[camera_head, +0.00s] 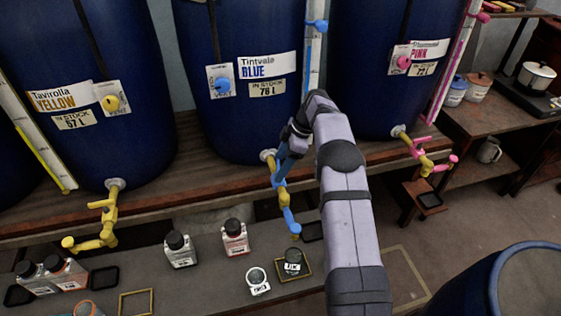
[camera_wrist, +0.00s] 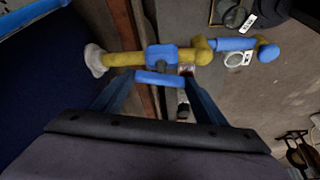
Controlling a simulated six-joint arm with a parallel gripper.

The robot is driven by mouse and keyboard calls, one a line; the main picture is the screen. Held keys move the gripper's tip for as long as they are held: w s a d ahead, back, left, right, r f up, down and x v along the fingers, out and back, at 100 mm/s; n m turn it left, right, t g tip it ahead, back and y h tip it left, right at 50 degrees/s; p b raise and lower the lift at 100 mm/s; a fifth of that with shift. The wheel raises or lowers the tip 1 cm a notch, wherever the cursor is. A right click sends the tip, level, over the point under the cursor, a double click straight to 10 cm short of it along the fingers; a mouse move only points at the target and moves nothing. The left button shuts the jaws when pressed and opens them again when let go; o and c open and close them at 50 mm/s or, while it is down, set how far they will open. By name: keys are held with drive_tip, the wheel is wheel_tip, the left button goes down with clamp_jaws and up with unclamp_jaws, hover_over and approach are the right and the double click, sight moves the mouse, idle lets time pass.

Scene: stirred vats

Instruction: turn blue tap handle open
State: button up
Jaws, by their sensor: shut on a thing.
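The blue tap (camera_head: 282,196) sticks out from the foot of the blue-labelled vat; its pipe is yellow with blue parts. In the wrist view its blue handle (camera_wrist: 160,78) is a short bar beside the blue collar on the yellow pipe (camera_wrist: 126,59). My gripper (camera_head: 279,172) is at the tap from above, and my arm hides part of it. In the wrist view my gripper (camera_wrist: 160,84) has one finger at each end of the handle bar and is shut on it. The bar lies roughly along the pipe. I see no flow from the spout.
A dark pot (camera_head: 292,262) stands in a yellow-edged frame below the blue spout, with a white-rimmed jar (camera_head: 257,280) beside it. Yellow (camera_head: 104,225) and pink (camera_head: 423,152) taps stand to the left and right. Black-capped bottles (camera_head: 235,238) stand on the low bench.

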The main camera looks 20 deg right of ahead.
drive_tip(key=shift+n+g+p, duration=0.3)
drive_tip(key=shift+n+p, duration=0.2)
drive_tip(key=shift+n, duration=0.2)
drive_tip(key=o, duration=1.1)
drive_tip(key=shift+c, duration=0.2)
drive_tip(key=shift+d+r, duration=0.1)
drive_tip(key=p+v, duration=0.1)
drive_tip(key=v, duration=0.6)
drive_tip(key=shift+p, duration=0.3)
